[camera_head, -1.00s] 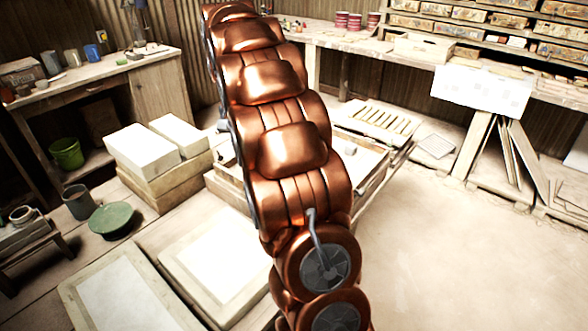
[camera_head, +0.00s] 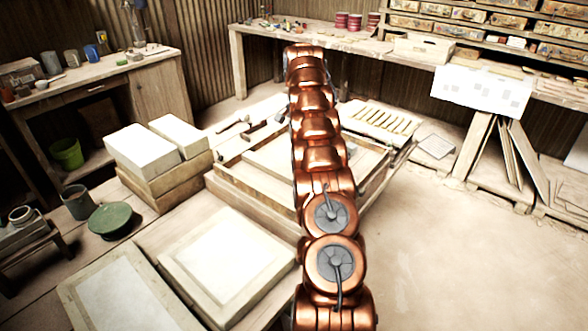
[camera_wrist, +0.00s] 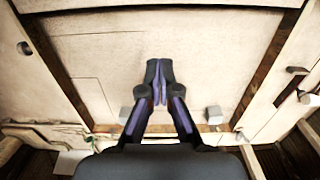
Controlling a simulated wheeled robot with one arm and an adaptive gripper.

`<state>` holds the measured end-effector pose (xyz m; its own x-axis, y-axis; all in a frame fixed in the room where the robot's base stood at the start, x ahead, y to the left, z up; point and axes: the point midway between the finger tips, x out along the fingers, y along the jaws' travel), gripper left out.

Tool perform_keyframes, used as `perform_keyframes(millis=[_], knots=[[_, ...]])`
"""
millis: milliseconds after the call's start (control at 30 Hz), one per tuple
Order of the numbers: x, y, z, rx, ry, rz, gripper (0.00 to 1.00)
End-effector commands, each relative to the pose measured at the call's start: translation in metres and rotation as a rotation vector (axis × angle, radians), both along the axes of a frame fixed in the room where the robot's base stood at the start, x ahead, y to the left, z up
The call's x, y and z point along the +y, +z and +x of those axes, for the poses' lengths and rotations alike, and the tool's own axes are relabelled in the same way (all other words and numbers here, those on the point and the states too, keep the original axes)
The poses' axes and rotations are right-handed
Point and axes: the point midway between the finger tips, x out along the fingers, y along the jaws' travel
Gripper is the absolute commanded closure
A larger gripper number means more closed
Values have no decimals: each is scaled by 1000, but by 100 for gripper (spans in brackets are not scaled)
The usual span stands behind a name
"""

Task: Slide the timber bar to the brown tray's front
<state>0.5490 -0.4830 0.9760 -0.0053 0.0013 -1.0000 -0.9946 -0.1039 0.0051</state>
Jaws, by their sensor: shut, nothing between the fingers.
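A wide, shallow wooden tray (camera_head: 245,193) stands in the middle of the head view, with a pale panel inside it. My copper arm crosses in front of it and hides part of it. In the wrist view, brown strips (camera_wrist: 268,65) border a pale flat surface (camera_wrist: 105,60), which looks like the tray's inside. My gripper (camera_wrist: 158,64) is shut and empty over this surface; I cannot tell whether it touches it. The head view does not show the gripper. I cannot tell for sure which piece is the timber bar.
Stacked white blocks (camera_head: 143,149) stand left of the tray, and a framed white slab (camera_head: 225,262) lies in front. A hammer (camera_head: 234,124) lies behind the tray. Small grey blocks (camera_wrist: 213,116) show in the wrist view. The floor (camera_head: 460,255) at right is clear.

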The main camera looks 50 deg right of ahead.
Motion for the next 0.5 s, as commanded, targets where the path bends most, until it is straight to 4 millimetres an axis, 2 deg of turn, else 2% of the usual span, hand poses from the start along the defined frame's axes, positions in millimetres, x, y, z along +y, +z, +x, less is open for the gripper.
perform_keyframes(millis=[133, 500], knots=[[-8, -5, -2, -4, -19, -1, 100], [-8, -22, -2, -3, -19, -1, 100]])
